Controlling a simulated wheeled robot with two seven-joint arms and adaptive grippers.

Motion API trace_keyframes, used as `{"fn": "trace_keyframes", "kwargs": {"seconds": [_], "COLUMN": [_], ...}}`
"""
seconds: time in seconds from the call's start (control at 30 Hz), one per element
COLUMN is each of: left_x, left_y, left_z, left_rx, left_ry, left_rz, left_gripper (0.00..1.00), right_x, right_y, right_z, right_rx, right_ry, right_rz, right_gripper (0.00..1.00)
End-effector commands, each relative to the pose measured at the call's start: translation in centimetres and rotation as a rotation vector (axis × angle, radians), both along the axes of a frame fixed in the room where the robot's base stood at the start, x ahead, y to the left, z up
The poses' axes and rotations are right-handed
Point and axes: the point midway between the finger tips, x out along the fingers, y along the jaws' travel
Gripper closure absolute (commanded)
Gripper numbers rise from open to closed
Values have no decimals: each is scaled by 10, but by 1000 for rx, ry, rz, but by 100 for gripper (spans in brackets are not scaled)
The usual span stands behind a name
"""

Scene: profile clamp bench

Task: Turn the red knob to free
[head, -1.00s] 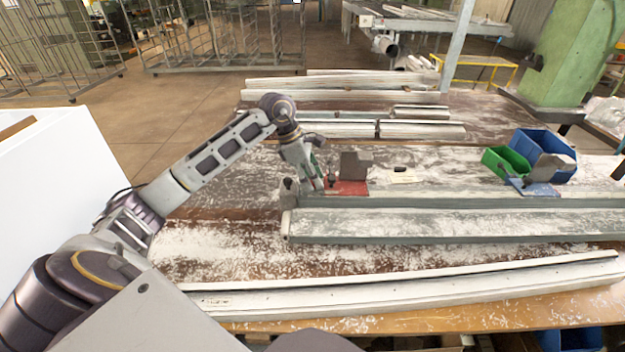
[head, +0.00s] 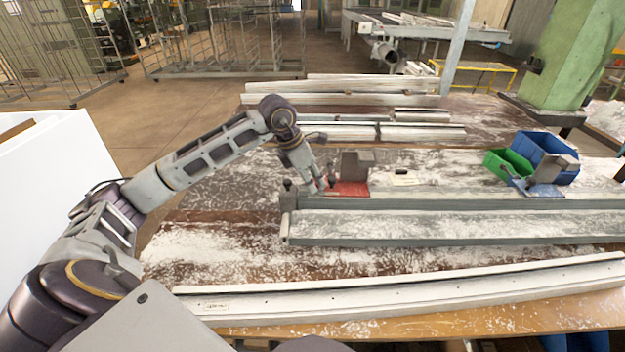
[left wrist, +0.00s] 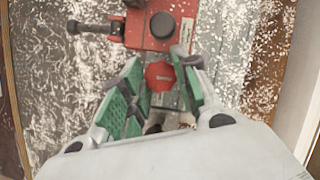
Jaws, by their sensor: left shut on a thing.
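The red knob (left wrist: 159,76) is a round red cap with a pale mark across it, seen from above in the left wrist view. It lies between the green-padded fingers of my left gripper (left wrist: 163,84), which is shut on it. Beyond the knob is the red clamp (left wrist: 150,28) with a round black part on top. In the head view my left gripper (head: 322,184) reaches down at the left end of the red clamp plate (head: 349,188). The knob is too small and covered to make out there. My right gripper is not in view.
A grey block (head: 356,162) stands at the red plate. Long pale profiles (head: 420,287) lie across the bench front. A green bin (head: 508,161), a blue bin (head: 546,152) and a blue clamp plate (head: 543,190) are at the right. A white panel (head: 60,185) stands left.

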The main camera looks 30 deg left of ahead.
Motion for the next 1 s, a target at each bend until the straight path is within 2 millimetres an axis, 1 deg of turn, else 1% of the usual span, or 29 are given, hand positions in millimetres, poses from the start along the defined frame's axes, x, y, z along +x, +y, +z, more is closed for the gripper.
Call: {"fn": "trace_keyframes", "kwargs": {"seconds": [0.13, 0.3, 0.33, 0.4, 0.5, 0.83, 1.0], "left_x": [1, 1, 1, 1, 1, 0, -2], "left_y": [0, 1, 1, 1, 0, 0, 2], "left_z": [1, 2, 2, 2, 1, 1, 7], "left_rx": [0, 0, 0, 0, 0, 0, 1], "left_ry": [-4, -4, -4, -4, -2, -1, -2], "left_rz": [3, 2, 2, 2, 2, 0, 1], "left_gripper": [93, 93, 68, 59, 49, 49, 49], "right_x": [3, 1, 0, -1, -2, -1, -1], "right_y": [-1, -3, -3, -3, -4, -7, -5], "right_z": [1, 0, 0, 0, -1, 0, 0], "right_rx": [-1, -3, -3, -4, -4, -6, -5], "right_ry": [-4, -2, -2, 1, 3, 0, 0], "right_rz": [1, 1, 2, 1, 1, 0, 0], "right_gripper": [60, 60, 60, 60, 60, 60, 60]}}
